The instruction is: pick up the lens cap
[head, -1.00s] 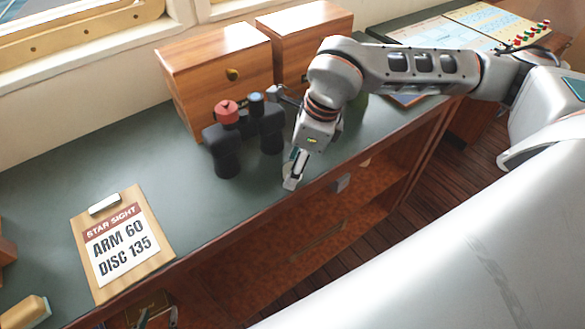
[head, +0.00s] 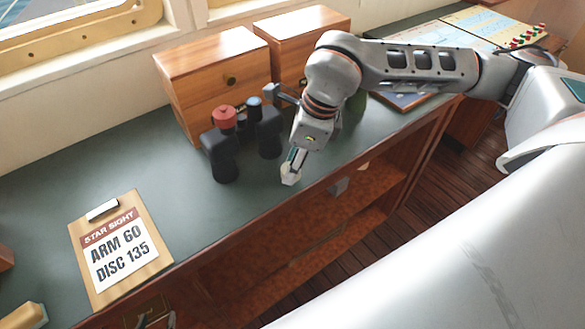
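A red round cap-like piece (head: 223,116) sits on top of the left barrel of black binoculars (head: 222,158), which stand upright on the green counter. It looks like the lens cap, but I cannot be sure. My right gripper is not clearly in view.
Two wooden boxes (head: 205,85) stand behind the binoculars. A clipboard (head: 162,262) marked "ARM 60 DISC 135" lies at the left front. The counter (head: 150,160) between it and the binoculars is clear. Open shelves (head: 300,262) are below; a chart and console are at the back right.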

